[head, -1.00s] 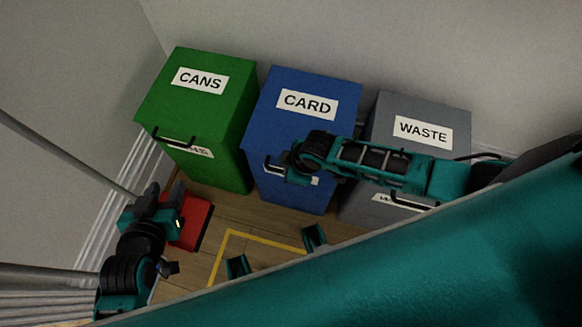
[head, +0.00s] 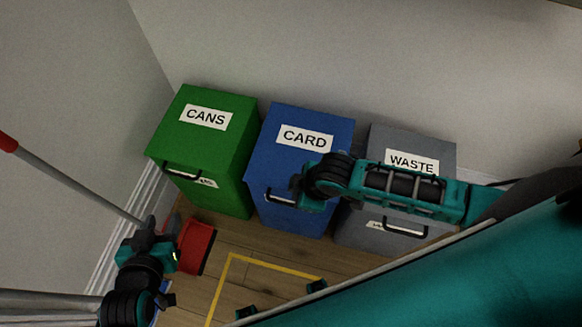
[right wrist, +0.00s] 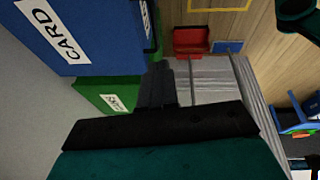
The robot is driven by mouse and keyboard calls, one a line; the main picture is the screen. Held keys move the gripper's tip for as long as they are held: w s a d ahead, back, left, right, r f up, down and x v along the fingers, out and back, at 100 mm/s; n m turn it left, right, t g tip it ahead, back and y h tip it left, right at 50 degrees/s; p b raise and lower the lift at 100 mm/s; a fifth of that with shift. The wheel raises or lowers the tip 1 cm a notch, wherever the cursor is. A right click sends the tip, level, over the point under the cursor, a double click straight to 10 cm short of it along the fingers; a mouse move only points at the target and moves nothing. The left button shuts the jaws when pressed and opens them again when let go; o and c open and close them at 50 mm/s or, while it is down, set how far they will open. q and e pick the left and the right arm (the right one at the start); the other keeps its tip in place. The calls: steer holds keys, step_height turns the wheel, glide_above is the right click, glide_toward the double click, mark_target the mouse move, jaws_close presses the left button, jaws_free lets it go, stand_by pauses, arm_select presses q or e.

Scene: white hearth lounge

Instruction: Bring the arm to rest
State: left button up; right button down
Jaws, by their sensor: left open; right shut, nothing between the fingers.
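My left gripper (head: 161,226) is in the lower left of the head view, beside a red dustpan-like object (head: 197,247). Its fingers are apart, and I see nothing between them. My right arm reaches in from the right, and its end hangs in front of the blue CARD bin (head: 300,145) and the grey WASTE bin (head: 405,145). In the right wrist view my right gripper (right wrist: 157,84) has its dark fingers together, with nothing held. The fingertips are hard to make out in the head view.
A green CANS bin (head: 215,135) stands left of the CARD bin, along the wall. A grey pole with a red end (head: 75,185) slants near my left gripper. Yellow tape (head: 270,265) marks the wooden floor. The right wrist view shows the red object (right wrist: 190,42).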

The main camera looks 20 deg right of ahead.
step_height(320, 180, up, 5)
steer(key=w+a+m+t+y, duration=0.2)
steer(key=m+t, duration=0.3)
steer(key=s+d+r+m+t+h, duration=0.1)
steer(key=d+r+m+t+h, duration=0.1)
steer(key=d, duration=0.6)
steer(key=m+t, duration=0.1)
steer(key=m, duration=0.1)
steer(key=shift+s+m, duration=0.15)
steer(key=shift+m, duration=0.15)
